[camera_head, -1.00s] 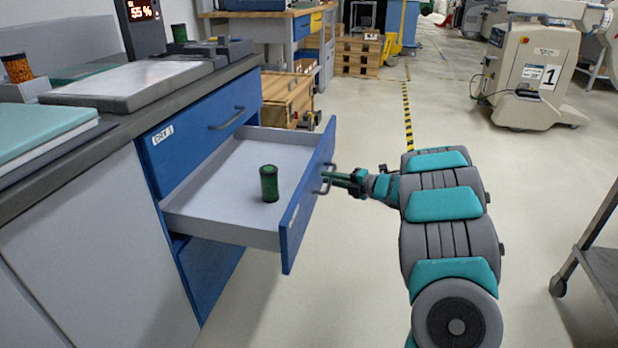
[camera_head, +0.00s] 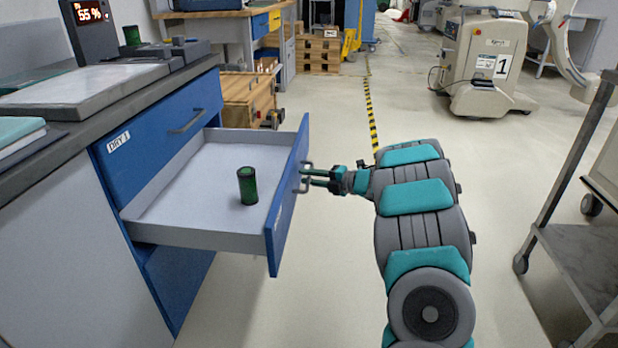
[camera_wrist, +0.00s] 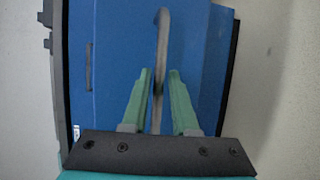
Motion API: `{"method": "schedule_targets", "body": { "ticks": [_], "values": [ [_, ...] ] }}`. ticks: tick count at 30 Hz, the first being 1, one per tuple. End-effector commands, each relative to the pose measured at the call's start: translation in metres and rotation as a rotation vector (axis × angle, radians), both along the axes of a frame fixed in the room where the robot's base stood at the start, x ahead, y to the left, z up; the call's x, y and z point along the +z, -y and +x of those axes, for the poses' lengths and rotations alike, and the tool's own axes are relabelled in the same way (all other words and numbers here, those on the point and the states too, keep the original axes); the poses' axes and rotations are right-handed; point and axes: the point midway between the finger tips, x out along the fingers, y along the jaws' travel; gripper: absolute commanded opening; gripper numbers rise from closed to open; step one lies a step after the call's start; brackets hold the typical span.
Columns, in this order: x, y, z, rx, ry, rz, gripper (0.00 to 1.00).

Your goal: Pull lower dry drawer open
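The lower blue drawer (camera_head: 283,215) of the cabinet stands well out, below a shut upper drawer (camera_head: 150,148) labelled "DRY 1". A dark green can (camera_head: 248,186) stands upright inside the open drawer. My gripper (camera_head: 309,178) is at the handle (camera_head: 305,186) on the drawer's front.
The dark worktop (camera_head: 90,125) with flat devices runs above the drawers. Wooden crates (camera_head: 245,98) stand behind the drawer. A metal cart (camera_head: 575,255) stands at the right. The floor between my arm and that cart is clear.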

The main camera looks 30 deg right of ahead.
Motion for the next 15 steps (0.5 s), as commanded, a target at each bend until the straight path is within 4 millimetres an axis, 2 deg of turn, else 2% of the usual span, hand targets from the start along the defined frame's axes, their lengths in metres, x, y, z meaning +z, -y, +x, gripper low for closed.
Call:
{"method": "schedule_targets", "body": {
  "ticks": [8,15],
  "values": [
    [0.002,0.005,-0.007,-0.003,0.000,0.000,0.27],
    [0.010,0.025,-0.039,-0.003,0.002,-0.002,0.27]
  ]
}}
